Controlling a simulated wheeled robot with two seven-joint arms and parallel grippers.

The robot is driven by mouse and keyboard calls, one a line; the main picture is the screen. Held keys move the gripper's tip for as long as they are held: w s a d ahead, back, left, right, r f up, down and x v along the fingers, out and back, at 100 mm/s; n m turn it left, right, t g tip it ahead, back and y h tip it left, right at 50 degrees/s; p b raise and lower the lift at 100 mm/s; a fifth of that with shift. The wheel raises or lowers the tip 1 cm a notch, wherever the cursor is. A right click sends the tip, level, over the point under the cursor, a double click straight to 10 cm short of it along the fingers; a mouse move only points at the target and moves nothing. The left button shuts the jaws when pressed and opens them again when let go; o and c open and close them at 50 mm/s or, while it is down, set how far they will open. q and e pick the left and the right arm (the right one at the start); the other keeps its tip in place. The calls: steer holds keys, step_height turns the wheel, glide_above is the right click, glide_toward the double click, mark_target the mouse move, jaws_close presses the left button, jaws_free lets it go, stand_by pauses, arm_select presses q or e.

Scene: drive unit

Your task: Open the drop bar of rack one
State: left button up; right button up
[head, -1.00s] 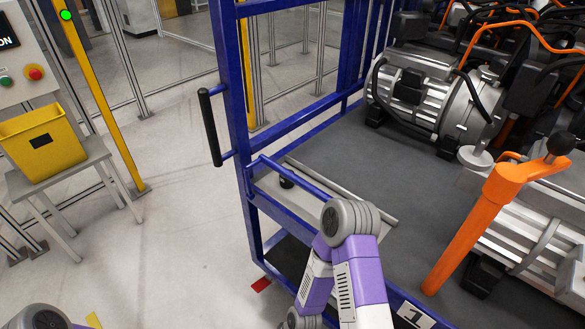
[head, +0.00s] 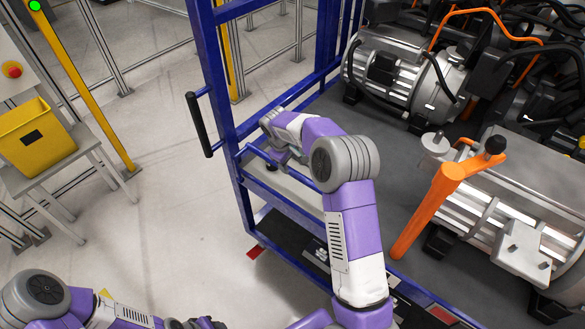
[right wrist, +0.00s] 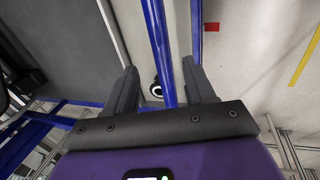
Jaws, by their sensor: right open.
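Rack one (head: 205,75) is a blue-framed rack with a dark deck and a black upright handle on its left post. Its blue drop bar (head: 258,153) runs across the near side, partly hidden by my right arm. My right gripper (head: 283,150) is over the bar near the left post. In the right wrist view the blue bar (right wrist: 158,35) passes between the two open fingers (right wrist: 160,72), with a gap to the left finger and closer to the right one. Whether a finger touches it I cannot tell. My left arm shows at the bottom left; its gripper is out of view.
Silver drive units (head: 395,75) with black and orange cables stand on the deck. An orange lever (head: 430,205) with a black knob stands right of my right arm. A yellow bin (head: 35,140) sits on a table at left. The floor left of the rack is clear.

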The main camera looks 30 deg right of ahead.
mark_target(293, 172)
steer(key=x, duration=0.6)
steer(key=shift+f, duration=0.3)
jaws_close()
